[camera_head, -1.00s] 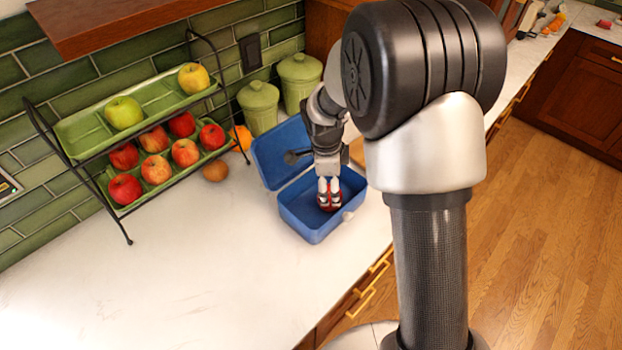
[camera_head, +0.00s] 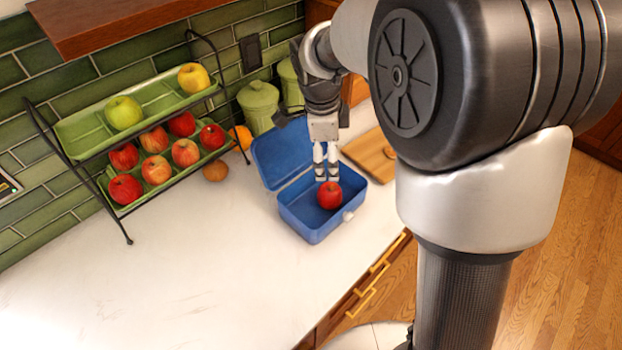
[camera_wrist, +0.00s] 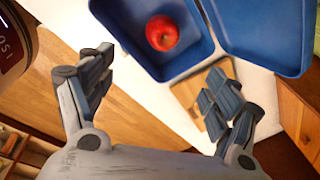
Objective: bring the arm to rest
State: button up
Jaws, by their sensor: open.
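My gripper (camera_head: 327,172) is open and empty, above the blue lunch box in the head view. Its two fingers point down, just above and behind the red apple. In the wrist view my gripper (camera_wrist: 160,90) shows its fingers spread wide with nothing between them. The red apple (camera_head: 330,196) lies inside the open blue box (camera_head: 297,212). The apple (camera_wrist: 162,33) also shows in the wrist view, in the box (camera_wrist: 187,62), apart from the fingers. The box's lid (camera_head: 283,152) stands open at the back.
A two-tier wire rack (camera_head: 66,160) with green trays holds several apples at left. A brown round fruit (camera_head: 215,170) and an orange (camera_head: 240,137) lie beside it. Green canisters (camera_head: 259,108) stand behind. A wooden board (camera_head: 372,153) lies right of the box. The front-left counter is clear.

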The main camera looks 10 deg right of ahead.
dwell(0.3)
jog(key=s+d+r+n+t, duration=0.1)
jog(key=s+r+n, duration=0.3)
jog(key=s, duration=0.2)
jog(key=s+d+r+n, duration=0.1)
jog(key=s+r+n, duration=0.3)
jog(key=s+n, duration=0.15)
jog(key=s+f+n+t+y+b, duration=0.1)
jog(key=s+n+t, duration=0.1)
jog(key=s+n, duration=0.9)
jog(key=s, duration=0.3)
jog(key=shift+s+b, duration=0.35)
jog(key=shift+s, duration=0.05)
